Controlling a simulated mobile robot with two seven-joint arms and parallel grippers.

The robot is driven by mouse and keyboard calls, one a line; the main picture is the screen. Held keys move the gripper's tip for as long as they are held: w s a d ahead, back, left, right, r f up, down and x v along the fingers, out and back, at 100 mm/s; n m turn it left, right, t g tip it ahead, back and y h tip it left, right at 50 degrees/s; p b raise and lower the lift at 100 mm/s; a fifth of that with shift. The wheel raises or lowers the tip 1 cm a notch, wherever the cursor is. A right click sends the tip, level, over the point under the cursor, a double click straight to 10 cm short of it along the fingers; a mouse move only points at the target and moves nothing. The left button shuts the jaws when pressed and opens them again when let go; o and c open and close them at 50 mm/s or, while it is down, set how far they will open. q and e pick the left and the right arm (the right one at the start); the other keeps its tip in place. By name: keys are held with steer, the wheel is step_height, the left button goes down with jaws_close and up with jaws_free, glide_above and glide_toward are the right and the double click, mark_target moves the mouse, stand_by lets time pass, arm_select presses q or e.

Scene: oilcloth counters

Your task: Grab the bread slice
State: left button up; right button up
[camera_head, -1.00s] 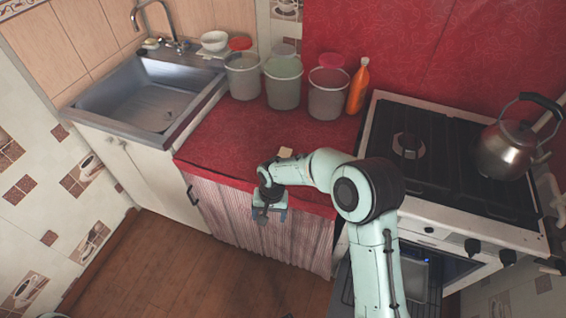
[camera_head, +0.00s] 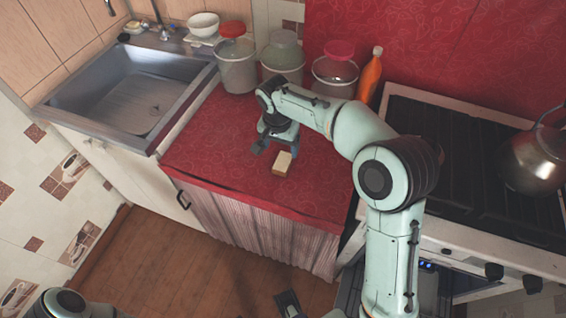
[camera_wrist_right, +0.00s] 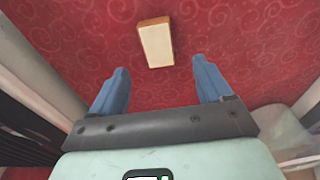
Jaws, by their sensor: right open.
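The bread slice (camera_head: 282,164) is a small pale block with a brown edge, lying on the red counter covering (camera_head: 218,150). In the right wrist view the bread slice (camera_wrist_right: 156,44) lies just beyond the fingertips, roughly centred between them and slightly tilted. My right gripper (camera_head: 275,145) is over the counter, right beside the slice. It also shows in the right wrist view (camera_wrist_right: 160,72), with its two blue fingers apart and nothing between them.
Several lidded buckets (camera_head: 238,72) and an orange bottle (camera_head: 370,77) stand at the back of the counter. A metal sink (camera_head: 130,95) is at the left. A stove (camera_head: 440,150) with a kettle (camera_head: 533,160) is at the right. The counter left of the slice is clear.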

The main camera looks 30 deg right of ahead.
mark_target(283, 161)
step_height(283, 161, down, 2)
steer(key=shift+w+d+f, duration=0.15)
steer(key=shift+d+f+b, duration=0.2)
steer(key=shift+f, duration=1.2)
steer(key=shift+d+f+b, duration=0.2)
steer(key=shift+f, duration=1.15)
steer(key=c, duration=1.1)
steer(key=shift+r, duration=0.1)
